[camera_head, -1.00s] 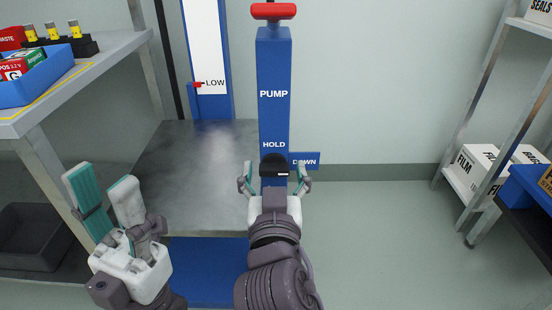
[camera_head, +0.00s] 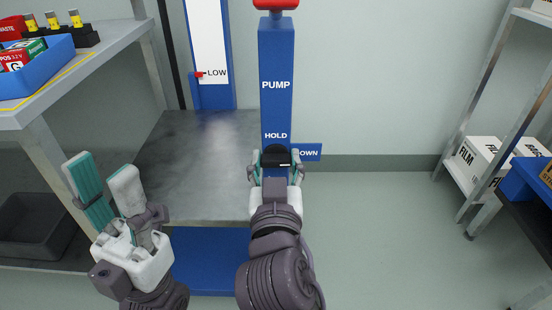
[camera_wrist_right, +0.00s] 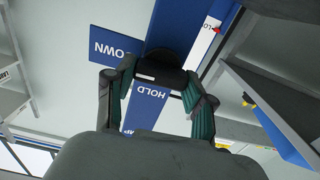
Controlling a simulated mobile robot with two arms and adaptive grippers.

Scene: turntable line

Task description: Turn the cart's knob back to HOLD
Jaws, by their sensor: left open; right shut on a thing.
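The cart has a blue column (camera_head: 277,55) lettered PUMP and, lower, HOLD. Its dark knob (camera_head: 276,153) sits just below HOLD, beside a blue DOWN plate (camera_head: 311,151). My right gripper (camera_head: 276,170) is shut on the knob, with one finger on each side. In the right wrist view the knob (camera_wrist_right: 163,69) shows between the fingers, with a short white mark on its left part, on the side of the DOWN plate (camera_wrist_right: 117,49). I cannot tell its exact pointing. My left gripper (camera_head: 104,182) is open and empty at lower left, away from the column.
The cart's grey platform (camera_head: 190,165) is bare, left of the column. A red handle (camera_head: 276,4) tops the column. A white gauge with a red LOW pointer (camera_head: 200,74) stands behind. A shelf with a blue bin (camera_head: 40,75) is at left, another rack with boxes (camera_head: 480,155) at right.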

